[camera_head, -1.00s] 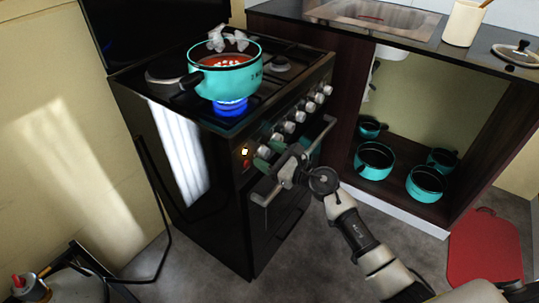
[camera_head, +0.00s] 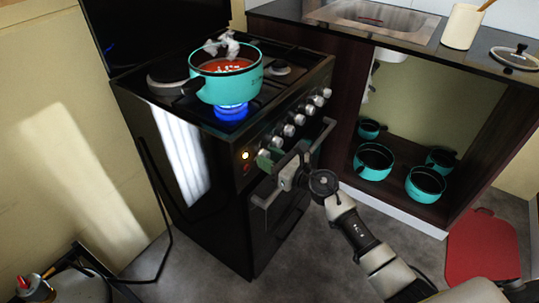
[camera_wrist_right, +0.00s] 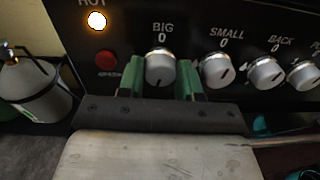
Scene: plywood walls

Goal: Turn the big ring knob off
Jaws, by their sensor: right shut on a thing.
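The big ring knob (camera_wrist_right: 160,70) is a silver knob under the label BIG and a 0 in the right wrist view. Its dark mark points down, away from the 0. My right gripper (camera_head: 269,158) is shut on this knob, with one green finger on each side. In the head view the gripper mostly hides the knob. My left gripper is not in view.
A teal pot (camera_head: 232,88) with red contents stands over a blue flame (camera_head: 231,111). The SMALL knob (camera_wrist_right: 218,70) is close on the right. The oven handle (camera_head: 325,130) runs below the knobs. A HOT lamp (camera_wrist_right: 97,20) glows at left.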

